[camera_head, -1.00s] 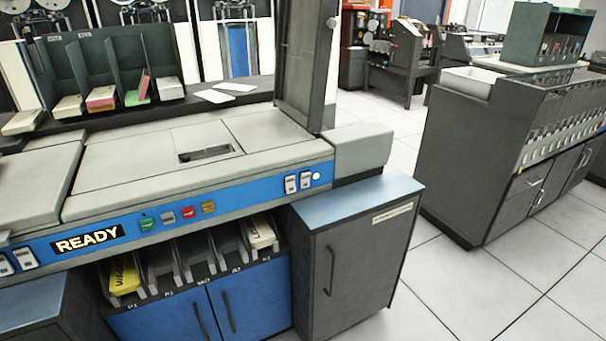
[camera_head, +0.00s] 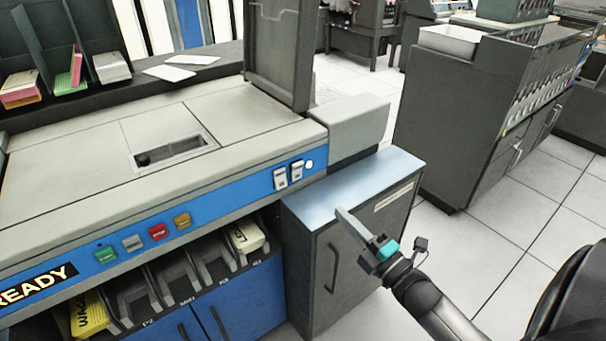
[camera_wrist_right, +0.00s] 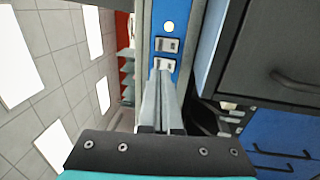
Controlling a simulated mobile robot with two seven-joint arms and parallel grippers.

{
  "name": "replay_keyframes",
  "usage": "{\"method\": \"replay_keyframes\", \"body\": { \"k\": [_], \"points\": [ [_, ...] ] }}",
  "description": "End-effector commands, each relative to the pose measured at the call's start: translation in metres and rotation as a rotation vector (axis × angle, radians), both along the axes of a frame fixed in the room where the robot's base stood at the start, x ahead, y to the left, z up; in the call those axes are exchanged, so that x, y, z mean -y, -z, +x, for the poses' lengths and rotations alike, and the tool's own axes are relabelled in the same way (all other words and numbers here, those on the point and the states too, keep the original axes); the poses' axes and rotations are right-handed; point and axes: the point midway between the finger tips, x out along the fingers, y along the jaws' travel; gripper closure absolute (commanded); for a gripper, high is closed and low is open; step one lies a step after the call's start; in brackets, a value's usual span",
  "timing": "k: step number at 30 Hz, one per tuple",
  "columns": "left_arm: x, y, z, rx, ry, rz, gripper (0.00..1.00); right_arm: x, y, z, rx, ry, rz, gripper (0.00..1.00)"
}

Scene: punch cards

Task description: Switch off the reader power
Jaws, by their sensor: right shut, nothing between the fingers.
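Two white rocker switches sit at the right end of the blue panel (camera_head: 230,196), a left one (camera_head: 280,178) and a right one (camera_head: 296,170). A lit round lamp (camera_head: 309,163) is to their right. Their labels are too small to read. My right gripper (camera_head: 341,213) is shut and empty, apart from the switches, in front of the grey cabinet's top edge. In the right wrist view its closed fingers (camera_wrist_right: 161,72) point towards the switches and overlap the lower edge of the nearer one (camera_wrist_right: 165,64); the other switch (camera_wrist_right: 167,44) and lamp (camera_wrist_right: 169,27) show beyond. My left gripper is not in view.
Green, grey, red and amber buttons (camera_head: 158,232) and a READY sign (camera_head: 36,285) are further left on the panel. The grey cabinet (camera_head: 345,265) with a blue top stands below and right of the switches. Card slots (camera_head: 180,280) lie under the panel.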

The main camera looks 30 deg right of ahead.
Motion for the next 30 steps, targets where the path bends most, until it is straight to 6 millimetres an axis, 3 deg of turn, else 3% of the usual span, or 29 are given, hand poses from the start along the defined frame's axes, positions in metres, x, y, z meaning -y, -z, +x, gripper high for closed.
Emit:
{"method": "replay_keyframes", "body": {
  "k": [5, 10, 24, 30],
  "points": [
    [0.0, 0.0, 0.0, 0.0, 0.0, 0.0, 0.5, 0.0, 0.0, 0.001, -0.001, 0.001, 0.002, 1.0],
    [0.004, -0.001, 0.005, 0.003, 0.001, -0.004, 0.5, -0.001, -0.001, 0.015, 0.001, 0.0, 0.003, 1.0],
    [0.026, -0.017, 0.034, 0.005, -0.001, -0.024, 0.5, -0.007, -0.012, 0.094, 0.002, 0.0, 0.002, 1.0],
    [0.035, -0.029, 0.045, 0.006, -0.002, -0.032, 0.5, -0.009, -0.015, 0.12, 0.0, 0.001, 0.002, 1.0]
  ]
}}
